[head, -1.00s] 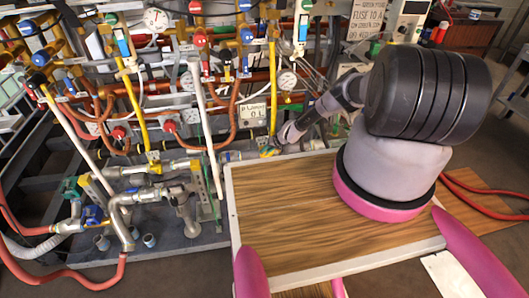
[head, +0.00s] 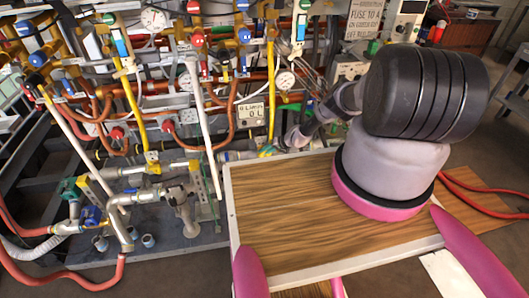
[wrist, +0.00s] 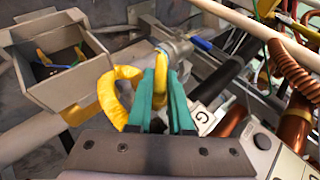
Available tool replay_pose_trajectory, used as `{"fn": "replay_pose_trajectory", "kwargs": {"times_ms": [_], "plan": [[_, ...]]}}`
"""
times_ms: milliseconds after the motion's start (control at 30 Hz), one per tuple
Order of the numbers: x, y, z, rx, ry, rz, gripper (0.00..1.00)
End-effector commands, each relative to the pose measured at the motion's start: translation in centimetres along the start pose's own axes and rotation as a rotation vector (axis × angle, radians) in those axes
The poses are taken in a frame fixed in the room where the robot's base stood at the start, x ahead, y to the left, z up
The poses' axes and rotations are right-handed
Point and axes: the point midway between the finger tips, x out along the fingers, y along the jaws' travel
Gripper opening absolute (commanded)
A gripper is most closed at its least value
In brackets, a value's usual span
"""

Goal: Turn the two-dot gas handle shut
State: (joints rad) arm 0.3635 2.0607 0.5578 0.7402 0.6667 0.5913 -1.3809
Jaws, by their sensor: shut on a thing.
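A yellow handle (wrist: 118,95) shows as a thick curved loop in the wrist view, with another yellow part (wrist: 166,64) at the fingertips. My gripper (wrist: 158,80) has teal fingers that are close together on this yellow handle, beside a metal pipe fitting. I cannot make out any dots on it, so the frames do not show which handle it is. In the head view my gripper (head: 267,151) is small, low on the pipe rack, just behind the far edge of the wooden board. The handle there is mostly hidden by the gripper.
A grey open box (wrist: 60,65) stands left of the fingers in the wrist view. A plate marked G (wrist: 204,118) and copper pipes (wrist: 295,120) lie to the right. A wooden board (head: 285,215) lies before the pipe rack, with many pipes and hoses close around.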

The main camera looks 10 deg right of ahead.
Motion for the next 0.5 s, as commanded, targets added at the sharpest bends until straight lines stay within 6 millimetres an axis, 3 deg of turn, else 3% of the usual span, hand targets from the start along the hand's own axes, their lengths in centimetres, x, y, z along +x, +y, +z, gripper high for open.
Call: {"fn": "replay_pose_trajectory", "kwargs": {"times_ms": [100, 133, 200, 500], "plan": [[-0.24, 0.01, -0.74, -0.001, 0.011, 0.003, 0.00], [-0.24, 0.00, -0.75, -0.001, 0.011, 0.003, 0.30], [-0.24, -0.01, -0.75, -0.001, 0.011, 0.002, 0.49], [-0.13, 0.00, -0.30, 0.000, 0.004, 0.001, 0.49]]}}
